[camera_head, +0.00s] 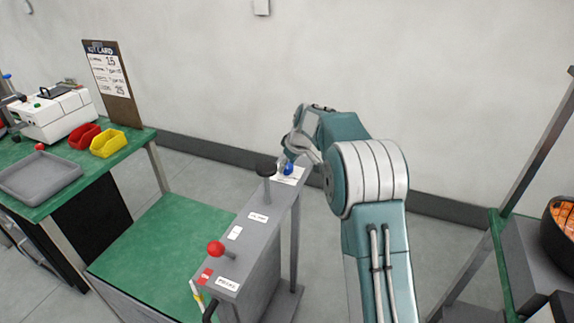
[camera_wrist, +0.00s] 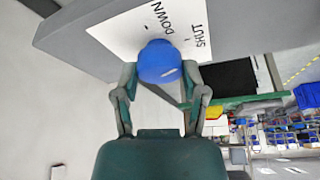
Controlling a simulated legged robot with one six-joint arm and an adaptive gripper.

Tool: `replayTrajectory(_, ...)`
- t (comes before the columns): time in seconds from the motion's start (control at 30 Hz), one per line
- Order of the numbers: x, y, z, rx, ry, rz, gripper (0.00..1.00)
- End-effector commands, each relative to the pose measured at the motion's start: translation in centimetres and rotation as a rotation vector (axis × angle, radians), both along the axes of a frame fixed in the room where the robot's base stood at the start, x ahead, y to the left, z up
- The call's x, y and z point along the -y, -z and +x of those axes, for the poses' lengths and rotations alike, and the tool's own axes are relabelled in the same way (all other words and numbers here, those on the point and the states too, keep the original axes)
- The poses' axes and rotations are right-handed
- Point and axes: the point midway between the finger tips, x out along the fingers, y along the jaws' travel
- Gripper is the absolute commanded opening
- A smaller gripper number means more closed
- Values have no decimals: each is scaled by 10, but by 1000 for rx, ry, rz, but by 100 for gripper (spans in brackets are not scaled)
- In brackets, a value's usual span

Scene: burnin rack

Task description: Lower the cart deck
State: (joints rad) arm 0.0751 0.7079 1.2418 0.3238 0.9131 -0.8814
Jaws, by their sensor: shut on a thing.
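The cart has a green deck (camera_head: 165,250) and a grey control column (camera_head: 262,245) along its right side. On the column's far end is a blue knob (camera_head: 288,168), partly hidden by my arm. In the wrist view the blue knob (camera_wrist: 160,62) stands in front of a white label (camera_wrist: 170,28) marked "DOWN" and "SHUT". My gripper (camera_wrist: 160,88) has its two fingers on either side of the knob and is shut on it. In the head view my gripper (camera_head: 291,155) is at the column's far end.
A black knob (camera_head: 266,166) and a red knob (camera_head: 216,247) stand on the same column. A green bench (camera_head: 20,205) with a grey tray (camera_head: 38,180), red bin (camera_head: 84,136) and yellow bin (camera_head: 107,144) is at left. A rack (camera_head: 497,250) stands at right.

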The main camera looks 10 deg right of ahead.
Motion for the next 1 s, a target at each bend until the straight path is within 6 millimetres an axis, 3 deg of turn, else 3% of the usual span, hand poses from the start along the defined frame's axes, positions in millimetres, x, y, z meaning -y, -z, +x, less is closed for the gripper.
replayTrajectory(0.5, -3, 4, -2, -8, 359, 0, 8)
replayTrajectory(1.0, -3, 4, -2, -11, 462, 0, 8)
